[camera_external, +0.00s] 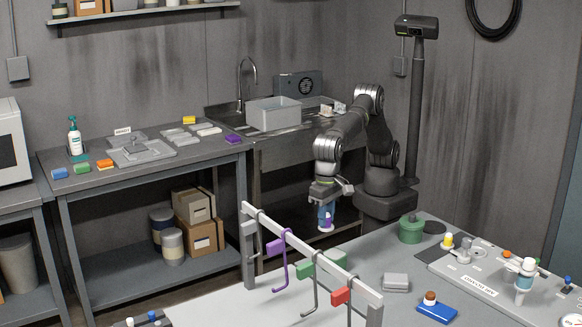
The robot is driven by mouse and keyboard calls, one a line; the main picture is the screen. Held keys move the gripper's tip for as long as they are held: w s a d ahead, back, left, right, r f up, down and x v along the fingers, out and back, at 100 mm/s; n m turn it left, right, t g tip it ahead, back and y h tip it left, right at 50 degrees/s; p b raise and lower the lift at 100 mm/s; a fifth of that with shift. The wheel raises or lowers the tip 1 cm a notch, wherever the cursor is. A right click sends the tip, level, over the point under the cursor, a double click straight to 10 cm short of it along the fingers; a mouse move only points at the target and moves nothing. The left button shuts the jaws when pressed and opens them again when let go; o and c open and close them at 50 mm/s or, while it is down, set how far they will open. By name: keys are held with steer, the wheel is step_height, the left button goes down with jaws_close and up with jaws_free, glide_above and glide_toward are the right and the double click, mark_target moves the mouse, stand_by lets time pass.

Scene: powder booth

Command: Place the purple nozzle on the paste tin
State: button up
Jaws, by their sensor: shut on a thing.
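My gripper (326,207) points down in the middle of the view, in front of my arm's base and beyond the hook rack. It is shut on a small upright piece with purple on it, which I take as the purple nozzle (328,222); its lower end looks pale. The fingers hide part of it, and blue shows around the grip.
A rack (310,258) with purple, green and red hooks stands at the front. A grey block (396,281), a blue pad (437,310) and a panel (480,275) with several small parts lie on the right table.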

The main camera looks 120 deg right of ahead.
steer(key=a+f, duration=0.1)
steer(key=a, duration=0.2)
steer(key=a+f, duration=0.1)
steer(key=shift+s+a+f, duration=0.1)
steer(key=shift+a+f, duration=0.05)
steer(key=shift+f, duration=2.1)
steer(key=shift+f, duration=0.15)
steer(key=o, duration=1)
step_height(320, 180, up, 12)
